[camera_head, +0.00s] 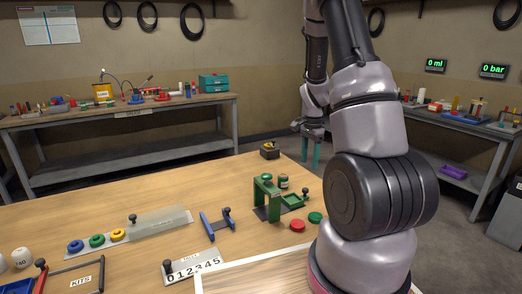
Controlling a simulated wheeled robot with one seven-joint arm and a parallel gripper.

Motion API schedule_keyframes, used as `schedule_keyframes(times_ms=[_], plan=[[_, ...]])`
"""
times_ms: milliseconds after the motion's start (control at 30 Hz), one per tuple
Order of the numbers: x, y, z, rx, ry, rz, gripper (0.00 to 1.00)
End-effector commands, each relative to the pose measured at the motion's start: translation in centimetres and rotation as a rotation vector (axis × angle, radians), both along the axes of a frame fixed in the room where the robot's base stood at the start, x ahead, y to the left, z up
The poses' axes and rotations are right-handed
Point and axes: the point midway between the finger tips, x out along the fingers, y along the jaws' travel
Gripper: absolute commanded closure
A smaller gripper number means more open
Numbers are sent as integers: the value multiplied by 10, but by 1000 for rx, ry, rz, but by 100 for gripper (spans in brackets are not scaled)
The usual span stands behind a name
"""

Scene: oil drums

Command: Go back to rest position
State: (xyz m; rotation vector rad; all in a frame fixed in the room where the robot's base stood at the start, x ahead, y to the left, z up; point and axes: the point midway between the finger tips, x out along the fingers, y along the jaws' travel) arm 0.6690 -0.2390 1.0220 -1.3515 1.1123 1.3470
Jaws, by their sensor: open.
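My arm rises from the lower right of the head view and folds over at the top. My gripper (310,160) hangs beyond the far edge of the wooden table, with its two teal fingers pointing down. The fingers are apart and nothing shows between them. Part of my arm stands in front of the scene on the right and hides what lies behind it.
The near table (120,200) holds a green press-like stand (266,198), a blue-ended holder (217,226), red (297,226) and green discs, coloured rings, and a number plate (193,268). Benches with tools stand at back left (125,122) and right. Floor between them is clear.

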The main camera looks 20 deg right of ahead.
Motion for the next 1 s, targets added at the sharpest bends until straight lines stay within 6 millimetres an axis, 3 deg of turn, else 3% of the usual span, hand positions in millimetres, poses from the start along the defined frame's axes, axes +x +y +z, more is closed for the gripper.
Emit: schedule_keyframes(times_ms=[167, 267, 467, 700, 1000], plan=[[1, 6, 13, 6, -21, 23, 39], [0, 20, 43, 18, -67, 77, 39], [-18, 63, 128, 40, -203, 259, 39], [-64, 111, 213, 25, -364, 504, 39], [-145, 159, 284, -59, -550, 802, 39]])
